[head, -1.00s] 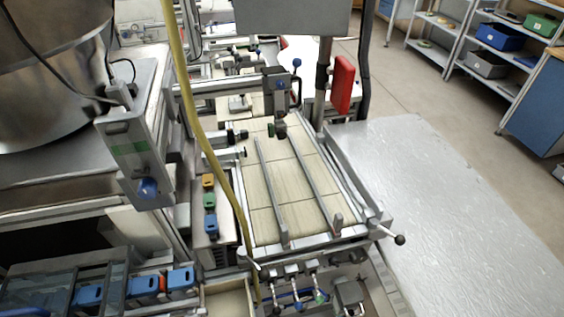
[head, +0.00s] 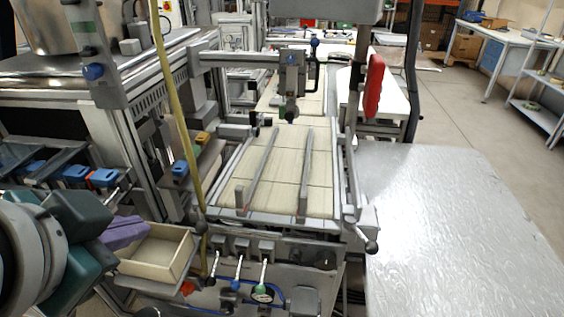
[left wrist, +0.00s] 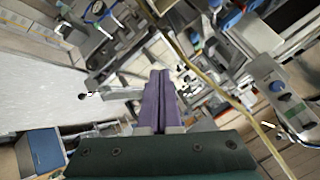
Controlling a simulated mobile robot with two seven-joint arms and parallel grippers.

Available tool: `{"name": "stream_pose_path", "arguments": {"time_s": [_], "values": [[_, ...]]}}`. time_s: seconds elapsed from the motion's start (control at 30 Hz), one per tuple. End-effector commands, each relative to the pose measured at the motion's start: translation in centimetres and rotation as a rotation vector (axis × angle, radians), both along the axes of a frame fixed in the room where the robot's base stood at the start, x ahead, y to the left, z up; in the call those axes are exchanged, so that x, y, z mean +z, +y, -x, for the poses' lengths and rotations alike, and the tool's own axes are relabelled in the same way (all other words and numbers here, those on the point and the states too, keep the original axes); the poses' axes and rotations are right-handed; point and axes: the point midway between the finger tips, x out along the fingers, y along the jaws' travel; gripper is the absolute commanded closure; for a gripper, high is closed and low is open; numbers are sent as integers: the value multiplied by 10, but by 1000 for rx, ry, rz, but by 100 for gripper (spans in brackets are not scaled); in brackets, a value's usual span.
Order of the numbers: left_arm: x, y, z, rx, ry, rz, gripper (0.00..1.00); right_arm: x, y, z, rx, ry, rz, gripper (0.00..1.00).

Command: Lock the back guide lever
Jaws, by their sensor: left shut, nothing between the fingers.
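The conveyor (head: 272,170) with pale tiles carries two long grey guide rails (head: 262,170) along it. A black ball-ended lever (head: 371,247) hangs at its front right corner. A blue-knobbed upright lever (head: 314,43) stands on the crossbar at the back. Several small levers, one blue (head: 238,268) and one green (head: 262,272), are on the front panel. I cannot tell which of these is the back guide lever. My left gripper (head: 138,228), with purple fingers, is at lower left, away from these levers, empty and shut. Its fingers also show in the left wrist view (left wrist: 160,85). My right gripper is out of view.
An open pale box (head: 155,252) sits just below my left gripper. A yellow hose (head: 176,110) hangs between it and the conveyor. A red box (head: 374,87) is on the post. A bare grey table (head: 450,220) lies to the right.

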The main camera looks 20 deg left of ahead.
Motion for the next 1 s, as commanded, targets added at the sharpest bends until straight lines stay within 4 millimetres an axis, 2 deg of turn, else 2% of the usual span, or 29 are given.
{"name": "stream_pose_path", "arguments": {"time_s": [0.03,0.3,0.6,0.8,1.0], "values": [[-32,4,-7,-11,-34,-41,100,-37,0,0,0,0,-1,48],[-91,18,-39,-114,-207,-308,100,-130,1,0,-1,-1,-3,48],[-156,10,-65,-278,-357,-611,100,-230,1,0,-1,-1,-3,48],[-186,-4,-75,-384,-420,-764,100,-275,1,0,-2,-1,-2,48],[-197,-13,-79,-439,-446,-835,100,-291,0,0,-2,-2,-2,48]]}}
